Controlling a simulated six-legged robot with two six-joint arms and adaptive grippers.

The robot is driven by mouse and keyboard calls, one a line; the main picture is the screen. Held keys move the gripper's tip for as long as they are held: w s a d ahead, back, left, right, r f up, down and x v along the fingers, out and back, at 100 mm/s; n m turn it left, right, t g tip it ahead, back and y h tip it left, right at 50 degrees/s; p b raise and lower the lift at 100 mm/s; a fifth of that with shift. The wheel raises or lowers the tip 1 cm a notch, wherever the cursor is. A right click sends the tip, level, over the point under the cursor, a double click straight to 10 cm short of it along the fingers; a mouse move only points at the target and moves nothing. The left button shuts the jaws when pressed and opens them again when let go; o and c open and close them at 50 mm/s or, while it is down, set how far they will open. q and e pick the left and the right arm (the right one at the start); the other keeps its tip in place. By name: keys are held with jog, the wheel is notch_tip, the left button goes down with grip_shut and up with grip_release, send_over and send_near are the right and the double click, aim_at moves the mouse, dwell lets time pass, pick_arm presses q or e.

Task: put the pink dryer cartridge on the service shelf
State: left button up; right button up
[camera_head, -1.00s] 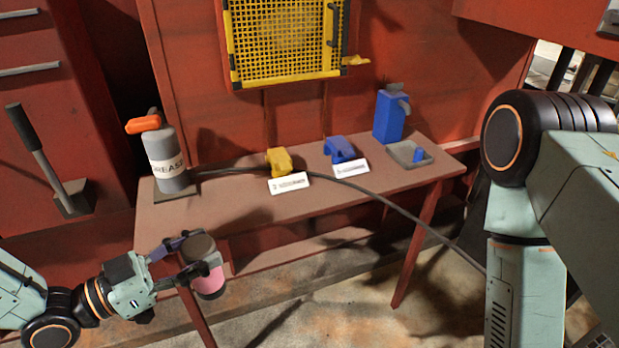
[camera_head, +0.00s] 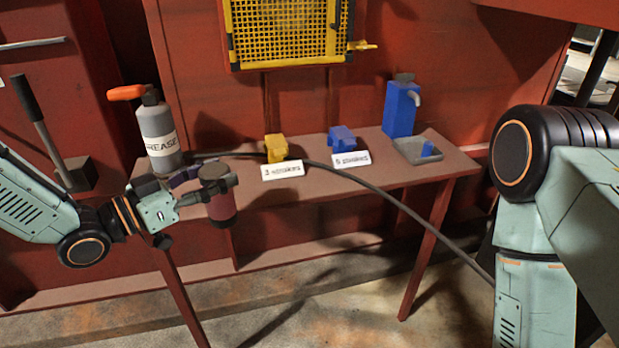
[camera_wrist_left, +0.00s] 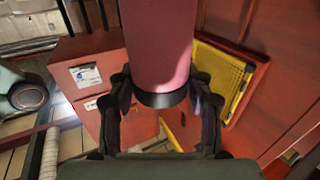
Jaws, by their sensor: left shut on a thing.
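The pink dryer cartridge (camera_head: 222,209) has a dark cap and shows in the head view at the left front edge of the shelf. My left gripper (camera_head: 207,189) is shut on it and holds it roughly upright. In the left wrist view the pink body (camera_wrist_left: 158,45) ends in a dark band between the fingers (camera_wrist_left: 162,98). The red-brown table-like shelf (camera_head: 310,182) stands against the red wall; I take it for the service shelf. The cartridge overlaps its front edge in the picture; I cannot tell whether they touch. My right gripper is out of view.
A grease canister (camera_head: 158,135) with an orange handle stands at the shelf's left end. A yellow part (camera_head: 275,147), a blue part (camera_head: 342,137), a blue dispenser (camera_head: 401,110) and a grey tray (camera_head: 408,155) are farther right. A dark hose (camera_head: 375,183) crosses the shelf.

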pick_arm(q)
jog(key=w+a+r+n+t+y+b, duration=0.2)
jog(key=w+r+n+t+y+b, duration=0.35)
jog(key=w, duration=0.55)
notch_tip(320, 180, down, 8)
jog(key=m+g+b, duration=0.1)
jog(key=b, duration=0.3)
jog(key=shift+d+m, duration=0.25)
jog(key=shift+m, duration=0.1)
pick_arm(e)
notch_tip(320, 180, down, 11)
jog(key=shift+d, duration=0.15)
pick_arm(q)
jog(key=shift+s+g+h, duration=0.1)
jog(key=shift+g+h, duration=0.15)
